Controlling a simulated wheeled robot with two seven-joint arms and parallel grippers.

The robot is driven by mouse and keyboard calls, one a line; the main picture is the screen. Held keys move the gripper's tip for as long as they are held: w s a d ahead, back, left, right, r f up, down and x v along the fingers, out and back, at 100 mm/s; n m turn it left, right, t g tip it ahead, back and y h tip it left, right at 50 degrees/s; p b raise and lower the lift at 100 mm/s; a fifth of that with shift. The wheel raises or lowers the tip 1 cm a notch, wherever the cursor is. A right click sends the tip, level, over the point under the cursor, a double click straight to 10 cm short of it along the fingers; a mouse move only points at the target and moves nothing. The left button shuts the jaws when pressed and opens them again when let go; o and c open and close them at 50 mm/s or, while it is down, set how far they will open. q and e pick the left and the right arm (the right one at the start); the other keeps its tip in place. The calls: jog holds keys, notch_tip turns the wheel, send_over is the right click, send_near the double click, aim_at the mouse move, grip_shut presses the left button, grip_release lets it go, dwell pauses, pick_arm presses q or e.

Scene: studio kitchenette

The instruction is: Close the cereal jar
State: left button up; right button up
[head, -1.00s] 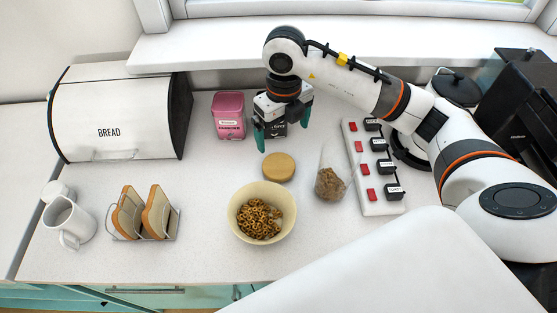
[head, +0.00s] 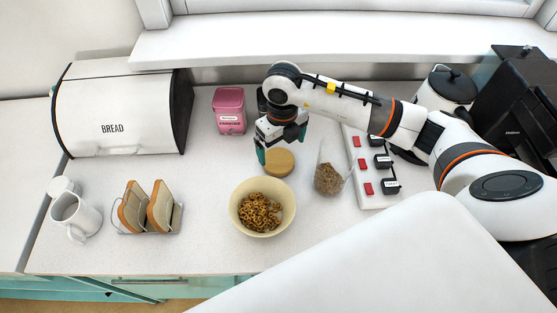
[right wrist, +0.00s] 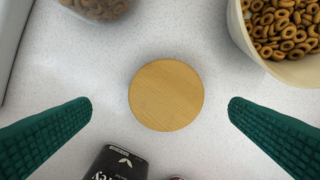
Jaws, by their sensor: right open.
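The round wooden lid (head: 279,162) lies flat on the counter behind the bowl; it also shows in the right wrist view (right wrist: 166,95). The clear jar (head: 328,180), partly filled with brown cereal, stands to the right of the lid with no lid on it. Its lower part shows at the top left of the right wrist view (right wrist: 97,8). My right gripper (head: 281,148) is open and points down above the lid. In the right wrist view its green fingers lie on either side of the lid, apart from it. My left gripper is not in view.
A cream bowl (head: 236,212) of cereal rings stands in front of the lid. A pink tin (head: 229,111) and a dark container (right wrist: 115,163) are behind it. A white strip with red switches (head: 364,165) lies right of the jar. A toast rack and bread bin stand left.

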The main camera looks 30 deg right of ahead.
aim_at(279, 160)
jog(key=f, duration=0.1)
jog(key=f+p, duration=0.1)
jog(key=f, duration=0.1)
jog(key=f+p, duration=0.1)
jog(key=shift+w+a+f, duration=0.1)
jog(key=shift+a+f, duration=0.05)
jog(key=shift+a, duration=0.25)
jog(key=shift+f, duration=0.3)
jog(key=shift+c, duration=0.2)
jog(key=c, duration=1)
notch_tip(279, 160, up, 10)
jog(key=b, duration=0.2)
jog(key=shift+b, duration=0.4)
